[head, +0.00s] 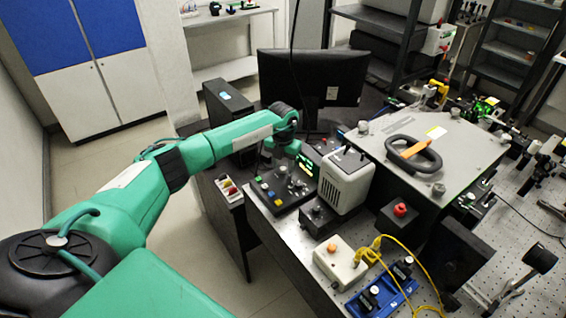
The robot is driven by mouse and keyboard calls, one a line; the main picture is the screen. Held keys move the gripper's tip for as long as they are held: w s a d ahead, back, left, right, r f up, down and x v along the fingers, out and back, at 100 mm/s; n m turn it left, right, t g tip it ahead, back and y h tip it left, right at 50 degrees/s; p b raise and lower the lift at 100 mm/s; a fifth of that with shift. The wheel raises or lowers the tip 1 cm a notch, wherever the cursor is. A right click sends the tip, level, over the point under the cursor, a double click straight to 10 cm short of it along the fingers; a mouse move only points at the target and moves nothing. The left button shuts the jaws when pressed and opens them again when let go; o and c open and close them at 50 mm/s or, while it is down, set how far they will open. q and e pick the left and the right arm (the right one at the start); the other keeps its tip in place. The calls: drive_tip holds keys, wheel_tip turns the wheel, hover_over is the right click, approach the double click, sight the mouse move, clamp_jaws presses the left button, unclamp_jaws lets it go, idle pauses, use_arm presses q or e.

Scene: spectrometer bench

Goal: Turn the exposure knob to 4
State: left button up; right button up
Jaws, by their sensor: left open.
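A black control panel (292,196) with small coloured buttons and a lit green display (301,174) lies on the bench left of a pale vented box. I cannot tell which control is the exposure knob. Another small black box with a knob (316,211) sits in front of the vented box. My left gripper (266,165) is at the end of the green arm, over the back left part of the panel, open. Its fingers are small and dark, and contact cannot be told. My right gripper is out of view.
The pale vented box (346,181) stands close to the right of the panel. A black monitor (312,78) is behind. A white box with an orange button (335,262) and yellow cables (395,243) is nearer. A large grey housing (410,150) fills the right side.

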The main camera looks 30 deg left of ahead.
use_arm(q)
drive_tip(key=shift+f, duration=0.25)
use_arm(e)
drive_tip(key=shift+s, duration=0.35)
use_arm(q)
drive_tip(key=shift+c, duration=0.2)
